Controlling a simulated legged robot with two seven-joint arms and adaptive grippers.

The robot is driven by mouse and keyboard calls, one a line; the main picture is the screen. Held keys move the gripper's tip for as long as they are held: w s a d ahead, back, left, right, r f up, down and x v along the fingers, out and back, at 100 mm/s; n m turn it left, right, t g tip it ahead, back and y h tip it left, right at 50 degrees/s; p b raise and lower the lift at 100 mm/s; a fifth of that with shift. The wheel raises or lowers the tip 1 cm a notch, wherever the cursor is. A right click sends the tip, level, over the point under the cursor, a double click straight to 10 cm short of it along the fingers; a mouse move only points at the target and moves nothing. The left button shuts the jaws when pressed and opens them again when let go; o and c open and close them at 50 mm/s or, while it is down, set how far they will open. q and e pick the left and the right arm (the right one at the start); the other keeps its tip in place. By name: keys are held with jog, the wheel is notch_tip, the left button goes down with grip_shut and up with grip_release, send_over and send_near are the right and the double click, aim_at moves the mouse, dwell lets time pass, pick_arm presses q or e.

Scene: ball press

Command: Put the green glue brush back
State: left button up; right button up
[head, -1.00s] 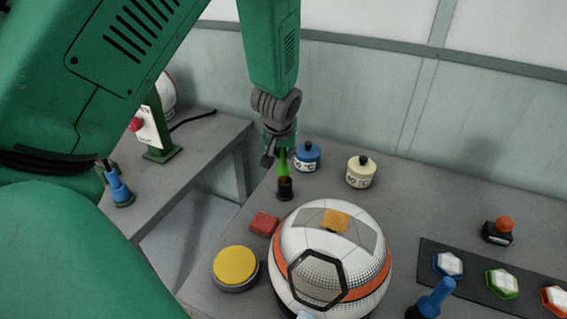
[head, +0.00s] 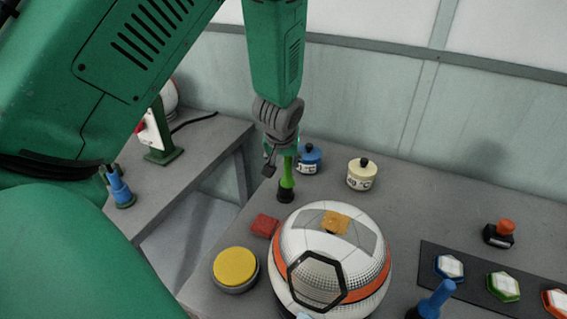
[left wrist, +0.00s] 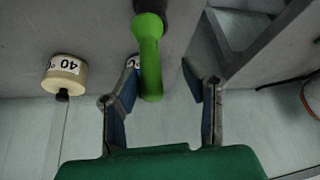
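The green glue brush (head: 287,183) stands upright on the grey table behind the ball, its lower end in or on a black base (head: 285,196). In the left wrist view its green handle (left wrist: 150,55) points toward my gripper, with the black part at the top edge. My left gripper (head: 281,155) is above the brush at its handle's upper end. In the left wrist view my left gripper (left wrist: 160,88) has its fingers apart, with the handle end showing between them, nearer the left finger. Contact is not visible. My right gripper is not in view.
A blue pot (head: 308,158) and a cream pot (head: 362,174) stand close behind and right. The white-and-orange ball (head: 300,238), red block (head: 264,225) and yellow button (head: 235,267) are in front. Blue brushes stand at left (head: 119,188) and front right (head: 434,300).

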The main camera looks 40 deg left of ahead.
pick_arm(q)
jog(key=v, duration=1)
jog(key=shift+p, duration=0.3)
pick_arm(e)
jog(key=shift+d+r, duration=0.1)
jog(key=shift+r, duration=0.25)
pick_arm(q)
jog(key=shift+d, duration=0.1)
